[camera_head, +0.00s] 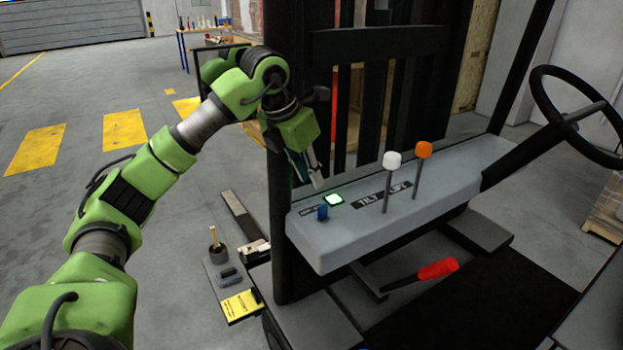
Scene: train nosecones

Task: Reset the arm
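My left arm, green and grey, comes in from the left and bends at the top. Its gripper (312,178) points down just above the left end of the grey forklift dashboard (350,245). Nothing shows between its fingers, and the gap between them is too small to judge. Below it on the panel are a lit green button (334,200) and a blue knob (322,213). My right gripper is out of view.
A white-knobbed lever (392,161) and an orange-knobbed lever (423,151) stand on the dashboard. A steering wheel (546,112) is at right, a red handle (438,269) below. The black mast (278,220) stands close to the gripper.

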